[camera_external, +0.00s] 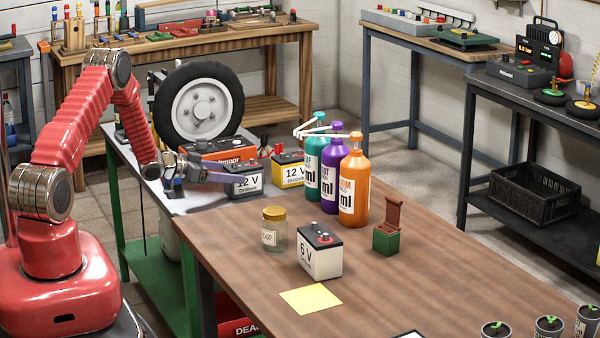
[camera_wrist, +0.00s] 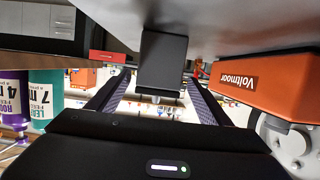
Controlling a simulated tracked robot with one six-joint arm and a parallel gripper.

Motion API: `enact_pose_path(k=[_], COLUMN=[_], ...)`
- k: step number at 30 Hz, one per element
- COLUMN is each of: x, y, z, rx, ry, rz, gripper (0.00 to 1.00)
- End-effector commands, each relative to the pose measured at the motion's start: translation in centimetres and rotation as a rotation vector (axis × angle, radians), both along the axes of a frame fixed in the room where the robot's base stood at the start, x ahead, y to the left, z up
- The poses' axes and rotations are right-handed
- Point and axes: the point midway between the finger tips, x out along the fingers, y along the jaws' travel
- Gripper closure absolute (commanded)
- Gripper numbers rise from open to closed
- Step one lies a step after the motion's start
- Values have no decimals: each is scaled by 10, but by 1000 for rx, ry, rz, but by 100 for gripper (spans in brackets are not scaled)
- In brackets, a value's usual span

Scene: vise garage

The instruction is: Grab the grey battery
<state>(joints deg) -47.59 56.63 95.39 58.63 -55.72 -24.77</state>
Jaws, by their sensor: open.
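The grey battery (camera_external: 247,188), labelled 12 V, stands on the light metal surface beside the wooden tabletop. In the wrist view the grey battery (camera_wrist: 164,58) shows upside down as a dark block between the two fingers, a terminal at its lower edge. My gripper (camera_external: 228,177) is at the grey battery's left side, with one finger reaching across its front. In the wrist view my gripper (camera_wrist: 158,78) is open, one finger on either side of the battery. I cannot tell whether either finger touches it.
A yellow 12 V battery (camera_external: 289,173) stands just right of the grey one. An orange Voltmaar unit (camera_external: 209,149) is close behind, with a wheel (camera_external: 200,104). A white 6 V battery (camera_external: 320,257), glass jar (camera_external: 274,235) and several bottles (camera_external: 353,188) stand on the wooden table.

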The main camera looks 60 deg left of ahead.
Motion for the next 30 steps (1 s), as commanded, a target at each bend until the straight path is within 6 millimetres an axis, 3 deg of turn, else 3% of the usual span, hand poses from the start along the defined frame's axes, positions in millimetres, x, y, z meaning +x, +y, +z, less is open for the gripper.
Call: enact_pose_path(k=[5,17,30], x=[4,48,50], y=[-1,-3,-2], z=[-1,-12,-13], rx=[0,1,0], ry=[0,0,0], rz=[-1,0,1], gripper=[27,27,27])
